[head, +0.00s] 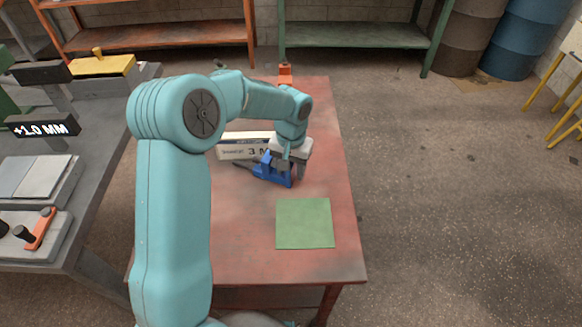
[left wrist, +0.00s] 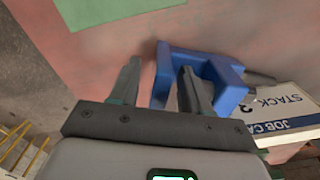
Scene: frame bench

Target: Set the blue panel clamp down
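The blue panel clamp (head: 272,170) is on the red table (head: 240,250), near the middle, beside the job card. It also shows in the left wrist view (left wrist: 228,85) as a blue C-shaped frame with a dark handle. My left gripper (head: 293,165) is right at the clamp, pointing down. In the left wrist view its two fingers (left wrist: 160,82) are well apart, with one blue bar between them. A gap shows between the left finger and that bar. The clamp seems to rest on the table, but its contact is partly hidden. My right gripper is out of view.
A green square mat (head: 304,223) lies on the table in front of the clamp. A white job card (head: 240,146) stands behind the clamp. An orange object (head: 285,75) is at the table's far edge. A grey bench (head: 100,170) stands at left. The table's front is clear.

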